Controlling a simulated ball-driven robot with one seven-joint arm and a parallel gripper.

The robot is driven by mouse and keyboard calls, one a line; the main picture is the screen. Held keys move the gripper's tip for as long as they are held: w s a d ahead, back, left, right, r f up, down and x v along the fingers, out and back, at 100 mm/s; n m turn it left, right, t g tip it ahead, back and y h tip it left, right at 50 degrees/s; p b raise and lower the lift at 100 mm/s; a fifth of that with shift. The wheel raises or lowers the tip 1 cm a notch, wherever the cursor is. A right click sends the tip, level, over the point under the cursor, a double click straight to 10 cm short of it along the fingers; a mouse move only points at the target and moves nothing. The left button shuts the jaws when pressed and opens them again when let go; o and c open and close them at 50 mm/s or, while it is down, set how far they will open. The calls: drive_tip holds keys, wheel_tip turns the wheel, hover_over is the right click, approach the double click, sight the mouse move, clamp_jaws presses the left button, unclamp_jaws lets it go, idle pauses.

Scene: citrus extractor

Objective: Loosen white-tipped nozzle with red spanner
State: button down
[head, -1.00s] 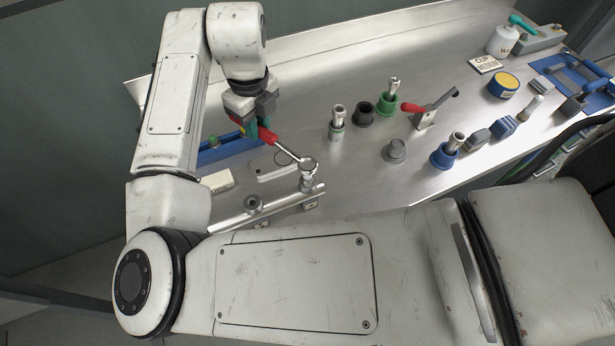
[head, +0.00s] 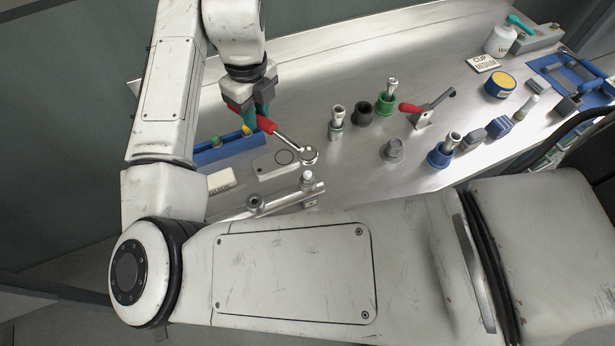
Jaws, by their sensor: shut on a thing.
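My gripper (head: 257,114), with green fingers, is shut on the red handle of the spanner (head: 288,139). The spanner slants down to the right, and its silver ring end is over the bench. The white-tipped nozzle (head: 307,180) stands upright at the right part of a metal rail (head: 283,202). The ring appears just beyond the nozzle in the picture and apart from it; its exact height is hard to tell. The white tip shows clear of the ring. A second, darker fitting (head: 255,203) sits on the rail to the left.
A blue tray (head: 222,152) lies behind the rail, with a white label block (head: 221,181) in front. To the right stand several cup holders with nozzles, a grey knob (head: 393,150) and a red-handled lever (head: 424,112). Bare steel lies between the spanner and the holders.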

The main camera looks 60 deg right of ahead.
drive_tip(key=shift+w+d+r, duration=0.1)
drive_tip(key=shift+w+r, duration=0.4)
drive_tip(key=shift+w, duration=0.35)
drive_tip(key=shift+w+d+r, duration=0.1)
drive_tip(key=shift+w+r, duration=0.4)
drive_tip(key=shift+w, duration=0.3)
drive_tip(key=shift+w+r, duration=0.5)
drive_tip(key=shift+w, duration=0.35)
